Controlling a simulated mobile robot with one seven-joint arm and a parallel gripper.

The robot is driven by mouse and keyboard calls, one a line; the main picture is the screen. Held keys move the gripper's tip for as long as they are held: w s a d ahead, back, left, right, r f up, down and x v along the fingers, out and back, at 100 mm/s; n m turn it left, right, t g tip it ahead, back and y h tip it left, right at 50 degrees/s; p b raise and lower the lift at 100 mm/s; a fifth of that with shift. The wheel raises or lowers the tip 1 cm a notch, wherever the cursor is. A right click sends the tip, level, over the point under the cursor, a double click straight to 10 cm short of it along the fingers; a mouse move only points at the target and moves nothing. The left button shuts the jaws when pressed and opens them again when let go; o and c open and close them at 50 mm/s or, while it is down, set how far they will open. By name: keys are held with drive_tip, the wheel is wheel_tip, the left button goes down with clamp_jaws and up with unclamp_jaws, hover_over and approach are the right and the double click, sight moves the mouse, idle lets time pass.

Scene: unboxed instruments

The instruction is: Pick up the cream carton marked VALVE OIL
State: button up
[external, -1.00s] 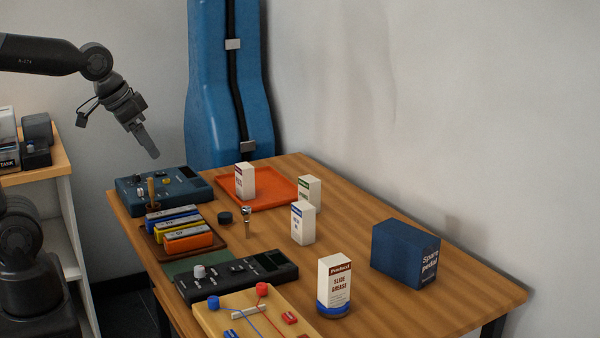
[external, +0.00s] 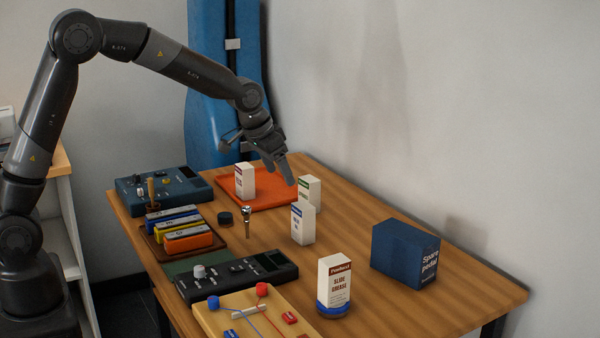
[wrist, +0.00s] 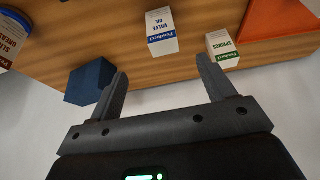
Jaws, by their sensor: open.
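The cream carton marked VALVE OIL (wrist: 161,30), with a blue band, stands on the table. In the external view the matching blue-banded carton (external: 303,224) is near the middle of the table, upright.
The green-banded SPRINGS carton (wrist: 223,48) stands close behind it. Another cream carton (external: 245,182) stands on the orange tray (external: 278,195). The SLIDE GREASE carton (external: 335,280) is in front. A navy box (external: 404,254) sits to the right, with bare table between.

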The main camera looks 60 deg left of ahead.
approach(302, 205)
drive_tip(key=x, duration=1.3)
drive_tip(key=c, duration=1)
drive_tip(key=shift+c, duration=0.3)
drive_tip(key=shift+r, duration=0.1)
